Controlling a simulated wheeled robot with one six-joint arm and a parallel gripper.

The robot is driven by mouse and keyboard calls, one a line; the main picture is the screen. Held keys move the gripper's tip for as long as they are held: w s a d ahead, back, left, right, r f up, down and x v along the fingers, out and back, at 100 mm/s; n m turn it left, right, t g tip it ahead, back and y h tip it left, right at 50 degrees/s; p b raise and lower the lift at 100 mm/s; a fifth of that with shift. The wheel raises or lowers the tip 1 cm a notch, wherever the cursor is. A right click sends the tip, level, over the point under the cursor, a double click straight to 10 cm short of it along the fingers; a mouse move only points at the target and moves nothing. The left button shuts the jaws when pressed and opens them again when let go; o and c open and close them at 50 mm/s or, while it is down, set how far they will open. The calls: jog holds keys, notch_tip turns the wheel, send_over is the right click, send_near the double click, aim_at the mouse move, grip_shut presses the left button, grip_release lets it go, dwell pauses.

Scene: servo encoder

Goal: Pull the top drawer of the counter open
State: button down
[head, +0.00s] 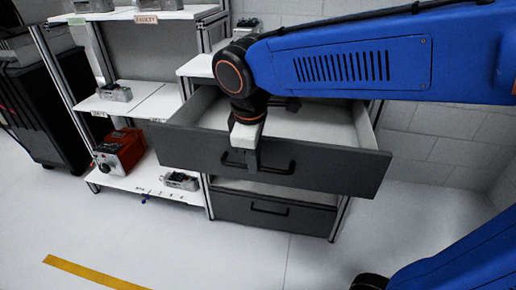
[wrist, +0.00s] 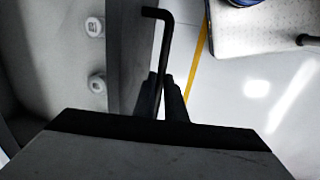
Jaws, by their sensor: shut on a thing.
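The top drawer (head: 330,168) of the counter stands well out from the counter, with its pale inside showing in the head view. Its dark bar handle (head: 284,169) is on the grey front; it also shows in the wrist view (wrist: 164,45). My gripper (head: 252,160) is at the left part of the handle, pointing down. In the wrist view its two dark fingers (wrist: 160,95) are shut on the handle, one on each side of the bar. My arm hides part of the drawer's back.
The lower drawer (head: 275,216) is shut. Two small round pale things (wrist: 97,83) show inside the top drawer in the wrist view. A shelf (head: 150,180) with a red-orange machine (head: 120,150) stands to the left. The floor in front is clear, with a yellow line (head: 95,274).

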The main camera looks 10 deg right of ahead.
jog(key=shift+s+a, duration=0.25)
jog(key=shift+s, duration=0.35)
jog(key=shift+s+a, duration=0.25)
jog(key=shift+s, duration=0.35)
jog(key=shift+s+a, duration=0.25)
jog(key=shift+s, duration=0.35)
jog(key=c, duration=1.8)
grip_release()
jog(key=s+r, duration=0.1)
jog(key=r, duration=0.4)
jog(key=s+r, duration=0.1)
jog(key=r, duration=0.5)
jog(key=s+a+r, duration=0.1)
jog(key=r, duration=0.5)
jog(key=shift+a, duration=0.1)
